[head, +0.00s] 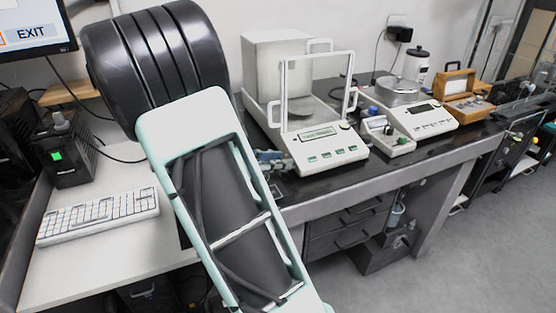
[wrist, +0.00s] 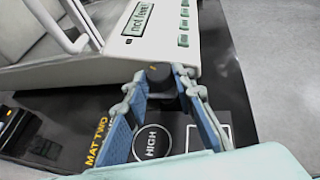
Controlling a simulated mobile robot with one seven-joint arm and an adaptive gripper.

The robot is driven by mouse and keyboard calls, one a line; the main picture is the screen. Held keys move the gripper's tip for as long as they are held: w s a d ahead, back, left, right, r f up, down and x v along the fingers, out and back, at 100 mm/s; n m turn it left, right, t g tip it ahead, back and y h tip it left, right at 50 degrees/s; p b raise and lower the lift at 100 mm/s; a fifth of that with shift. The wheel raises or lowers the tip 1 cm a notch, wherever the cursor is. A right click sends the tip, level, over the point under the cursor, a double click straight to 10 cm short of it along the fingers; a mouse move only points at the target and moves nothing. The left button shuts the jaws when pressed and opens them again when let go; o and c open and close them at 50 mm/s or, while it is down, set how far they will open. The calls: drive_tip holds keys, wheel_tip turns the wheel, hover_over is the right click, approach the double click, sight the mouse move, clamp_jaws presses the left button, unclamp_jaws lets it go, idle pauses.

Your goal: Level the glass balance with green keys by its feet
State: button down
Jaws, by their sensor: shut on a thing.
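The glass balance with green keys (head: 345,155) stands on the dark table, with its glass-fronted draft shield behind its keypad. In the wrist view its white body (wrist: 120,72) fills the upper part, and its display (wrist: 138,18) seems to read "not level". A dark round foot (wrist: 160,72) shows under its front corner. My gripper (wrist: 161,82) is shut on this foot, with one blue-padded finger on each side. In the head view my gripper (head: 273,160) is at the balance's front left corner, partly hidden by my arm. The other feet are hidden.
A black mat (wrist: 95,120) marked "MAT TWO" and "HIGH" lies under the gripper. A keyboard (head: 98,215) lies on the left desk.

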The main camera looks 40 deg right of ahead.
drive_tip(key=shift+w+r+m+g+p, duration=0.15)
drive_tip(key=shift+r+m+g+p, duration=0.15)
drive_tip(key=shift+m+g+p, duration=0.65)
drive_tip(key=g+p, duration=0.1)
drive_tip(key=m+g+p, duration=0.1)
drive_tip(key=p, duration=0.1)
drive_tip(key=shift+w+d+m+p, duration=0.15)
drive_tip(key=shift+w+m+p, duration=0.1)
drive_tip(key=shift+p, duration=0.05)
drive_tip(key=shift+w+f+m+g+y+p, duration=0.1)
drive_tip(key=shift+f+m+g+y+p, duration=0.15)
drive_tip(key=shift+m+g+y+p, duration=0.25)
drive_tip(key=c, duration=1.6)
unclamp_jaws()
drive_tip(key=v, duration=1.2)
drive_tip(key=shift+f, duration=0.1)
